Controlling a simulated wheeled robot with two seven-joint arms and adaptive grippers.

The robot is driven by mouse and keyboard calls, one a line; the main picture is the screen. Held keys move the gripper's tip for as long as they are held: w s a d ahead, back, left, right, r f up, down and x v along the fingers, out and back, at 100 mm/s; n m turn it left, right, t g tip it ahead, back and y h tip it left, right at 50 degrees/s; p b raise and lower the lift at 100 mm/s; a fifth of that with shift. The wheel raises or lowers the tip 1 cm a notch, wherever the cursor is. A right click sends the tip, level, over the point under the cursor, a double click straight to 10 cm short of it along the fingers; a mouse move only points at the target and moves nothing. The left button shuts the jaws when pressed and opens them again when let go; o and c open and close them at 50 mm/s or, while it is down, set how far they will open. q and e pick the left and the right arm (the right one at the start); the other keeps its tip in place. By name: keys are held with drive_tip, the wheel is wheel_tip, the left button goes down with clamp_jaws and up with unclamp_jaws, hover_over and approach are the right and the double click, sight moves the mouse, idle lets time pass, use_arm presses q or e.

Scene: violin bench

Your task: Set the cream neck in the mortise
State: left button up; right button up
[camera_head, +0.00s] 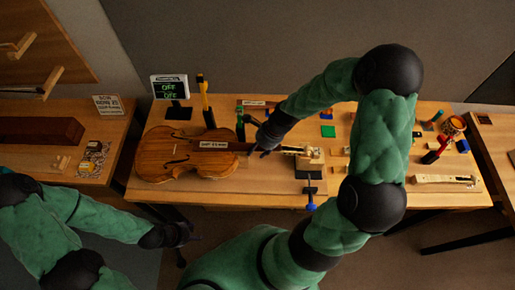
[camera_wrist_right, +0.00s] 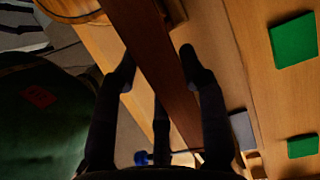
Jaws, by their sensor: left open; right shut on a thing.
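The cream neck (camera_head: 445,179) lies on the bench at the front right, away from both grippers. The violin body (camera_head: 180,155) lies at the bench's left. Its mortise cannot be made out. My right gripper (camera_head: 258,147) is at the violin's right end, shut on a dark brown bar (camera_head: 238,146). In the right wrist view the bar (camera_wrist_right: 150,50) runs between the fingers, its far end near the violin's rim (camera_wrist_right: 72,8). I cannot tell whether it is attached. My left gripper (camera_head: 185,236) is open and empty, low in front of the bench.
A cream-topped fixture (camera_head: 308,158) with a blue-knobbed part (camera_head: 311,206) stands right of my right gripper. Green blocks (camera_wrist_right: 294,40) and small pieces lie behind. A display (camera_head: 170,88) reading OFF stands at the back left. An orange-rimmed pot (camera_head: 453,124) stands at the right.

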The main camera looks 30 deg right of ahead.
drive_tip(key=shift+p, duration=0.3)
drive_tip(key=o, duration=1.4)
drive_tip(key=shift+c, duration=0.2)
drive_tip(key=v, duration=1.2)
